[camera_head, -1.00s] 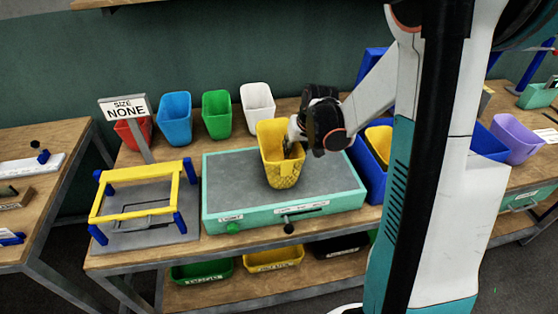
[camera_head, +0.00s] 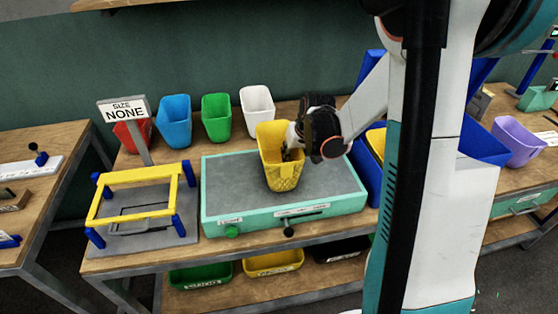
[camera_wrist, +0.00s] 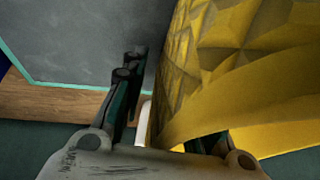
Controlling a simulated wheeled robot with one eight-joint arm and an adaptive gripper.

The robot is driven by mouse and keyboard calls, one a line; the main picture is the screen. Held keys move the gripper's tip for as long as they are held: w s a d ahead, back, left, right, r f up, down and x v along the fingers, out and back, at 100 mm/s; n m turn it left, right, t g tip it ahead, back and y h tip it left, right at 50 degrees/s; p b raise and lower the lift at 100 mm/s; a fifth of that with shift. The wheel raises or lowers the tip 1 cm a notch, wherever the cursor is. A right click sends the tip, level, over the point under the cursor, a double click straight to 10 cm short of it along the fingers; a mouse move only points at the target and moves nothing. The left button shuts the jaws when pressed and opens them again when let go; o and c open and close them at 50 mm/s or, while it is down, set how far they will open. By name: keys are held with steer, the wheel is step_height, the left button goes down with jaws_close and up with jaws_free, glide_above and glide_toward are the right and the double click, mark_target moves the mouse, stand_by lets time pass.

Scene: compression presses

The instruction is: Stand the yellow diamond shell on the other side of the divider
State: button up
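The yellow diamond shell (camera_head: 281,158) is a tapered yellow cup with a raised diamond pattern, upright over the grey plate of a teal-framed unit (camera_head: 215,225). I cannot tell whether its base touches the plate. My gripper (camera_head: 290,152) is at its right side, near the rim. The wrist view shows the shell's patterned wall (camera_wrist: 235,65) large and close. One dark finger (camera_wrist: 125,85) is to its left. The other finger is mostly hidden behind the shell, so I cannot tell whether the grip is closed. No divider can be clearly made out.
Red, blue (camera_head: 174,120), green (camera_head: 217,118) and white (camera_head: 257,110) cups stand behind the unit. A yellow frame with blue posts (camera_head: 140,203) is left. A size sign (camera_head: 124,110) reads NONE. A blue bin (camera_head: 369,172) is close on the right. Bare plate lies left of the shell.

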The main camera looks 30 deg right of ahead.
jaws_close()
steer(key=shift+r, duration=0.1)
stand_by(0.3)
